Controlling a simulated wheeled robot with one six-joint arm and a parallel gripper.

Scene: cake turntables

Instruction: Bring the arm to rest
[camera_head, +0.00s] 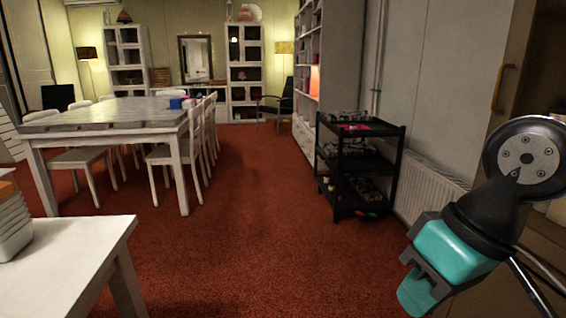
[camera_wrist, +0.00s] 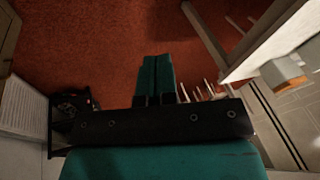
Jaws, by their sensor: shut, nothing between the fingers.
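My gripper (camera_head: 415,290) hangs at the lower right of the head view, teal and black, on my dark arm. In the wrist view my gripper (camera_wrist: 157,62) shows its two teal fingers side by side and touching. It is shut and empty. It is over open red carpet and touches nothing in view.
A white table (camera_head: 75,250) with stacked trays (camera_head: 14,228) stands at the near left. A long table (camera_head: 100,122) with white chairs is farther back. A black shelf cart (camera_head: 360,165) stands by the radiator (camera_head: 432,188) at right. Red carpet (camera_head: 240,220) lies clear in the middle.

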